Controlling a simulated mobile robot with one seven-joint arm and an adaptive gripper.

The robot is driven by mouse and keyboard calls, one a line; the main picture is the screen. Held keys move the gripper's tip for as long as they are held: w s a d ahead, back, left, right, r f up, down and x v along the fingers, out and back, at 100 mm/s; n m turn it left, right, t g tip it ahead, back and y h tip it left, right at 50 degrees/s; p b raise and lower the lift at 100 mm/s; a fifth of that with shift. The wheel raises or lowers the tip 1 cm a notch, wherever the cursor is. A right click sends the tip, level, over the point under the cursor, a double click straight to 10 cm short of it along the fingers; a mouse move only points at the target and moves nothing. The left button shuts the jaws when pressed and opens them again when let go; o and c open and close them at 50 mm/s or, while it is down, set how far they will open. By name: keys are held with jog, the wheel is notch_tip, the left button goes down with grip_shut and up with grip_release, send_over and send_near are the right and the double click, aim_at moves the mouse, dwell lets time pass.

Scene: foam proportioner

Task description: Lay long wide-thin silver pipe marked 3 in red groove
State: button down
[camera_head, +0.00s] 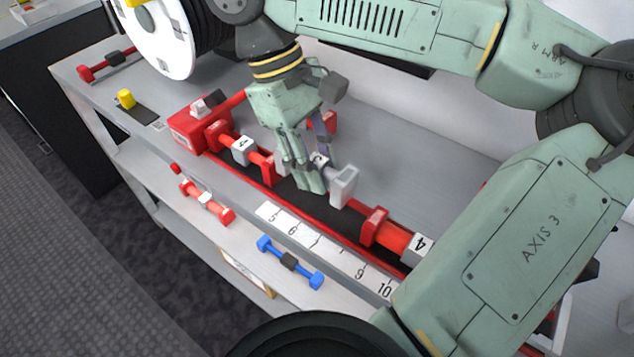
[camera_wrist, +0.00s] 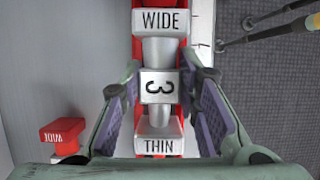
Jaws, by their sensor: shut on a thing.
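The silver pipe (camera_wrist: 158,52) is in my gripper (camera_wrist: 160,105). In the wrist view its end marked WIDE is at the top, the block marked 3 is in the middle and the end marked THIN is at the bottom. The fingers are shut at both sides of the middle block. In the head view my gripper (camera_head: 312,178) is over the red groove (camera_head: 300,203), and a silver end (camera_head: 343,186) shows beside the fingers. The pipe lines up with the red strip beneath it. I cannot tell whether it touches the groove.
A red pipe with a block marked 4 (camera_head: 243,149) lies along the groove at left, and another block marked 4 (camera_head: 419,246) shows at right. A red piece marked WIDE (camera_wrist: 63,137) stands beside the groove. A blue pipe (camera_head: 290,262) lies on the lower shelf.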

jog(key=shift+f, duration=2.45)
jog(key=shift+f, duration=0.1)
jog(key=shift+f, duration=0.15)
jog(key=c, duration=1.2)
grip_release()
jog(key=p+v, duration=0.1)
jog(key=v, duration=1.1)
jog(key=shift+r, duration=0.3)
